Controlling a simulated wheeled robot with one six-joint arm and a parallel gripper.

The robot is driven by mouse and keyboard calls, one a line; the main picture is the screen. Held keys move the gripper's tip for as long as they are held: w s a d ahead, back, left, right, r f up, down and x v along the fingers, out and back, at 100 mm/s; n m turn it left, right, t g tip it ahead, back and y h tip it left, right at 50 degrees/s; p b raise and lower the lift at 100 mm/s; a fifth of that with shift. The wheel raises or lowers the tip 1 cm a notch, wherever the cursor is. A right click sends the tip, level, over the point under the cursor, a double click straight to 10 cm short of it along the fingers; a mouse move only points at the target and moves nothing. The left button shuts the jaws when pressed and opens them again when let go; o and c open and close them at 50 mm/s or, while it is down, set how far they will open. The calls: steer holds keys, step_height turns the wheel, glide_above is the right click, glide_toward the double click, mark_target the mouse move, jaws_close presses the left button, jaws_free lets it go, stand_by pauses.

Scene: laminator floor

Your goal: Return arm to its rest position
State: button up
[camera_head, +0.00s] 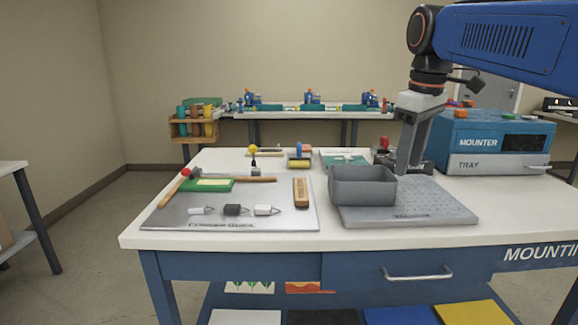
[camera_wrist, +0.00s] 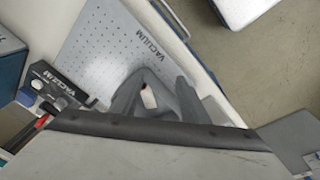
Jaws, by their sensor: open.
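My gripper (camera_head: 408,170) hangs from the blue arm at the right of the head view, fingers pointing down. It is just behind and to the right of an open grey bin (camera_head: 362,190). The bin stands on a perforated grey plate (camera_head: 425,203) marked VACUUM. I see nothing held in the gap. I cannot tell whether the fingertips touch anything.
A black VACUUM box (camera_wrist: 62,88) lies close to my gripper. A blue mounter (camera_head: 490,145) stands right of the arm. A grey mat (camera_head: 235,216) with a mallet, green block and small tools lies left. A second bench (camera_head: 300,112) stands behind. The space above the table's left is free.

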steer(key=s+d+f+m+t, duration=0.1)
steer(key=s+f+m, duration=0.3)
steer(key=s+f, duration=0.6)
steer(key=s+d+f+m+t, duration=0.1)
steer(key=s+f+m+t, duration=0.1)
steer(key=s+f, duration=0.9)
step_height(320, 180, down, 7)
steer(key=shift+s+d+r+m, duration=0.1)
steer(key=shift+s+d+m, duration=0.05)
steer(key=shift+m, duration=0.75)
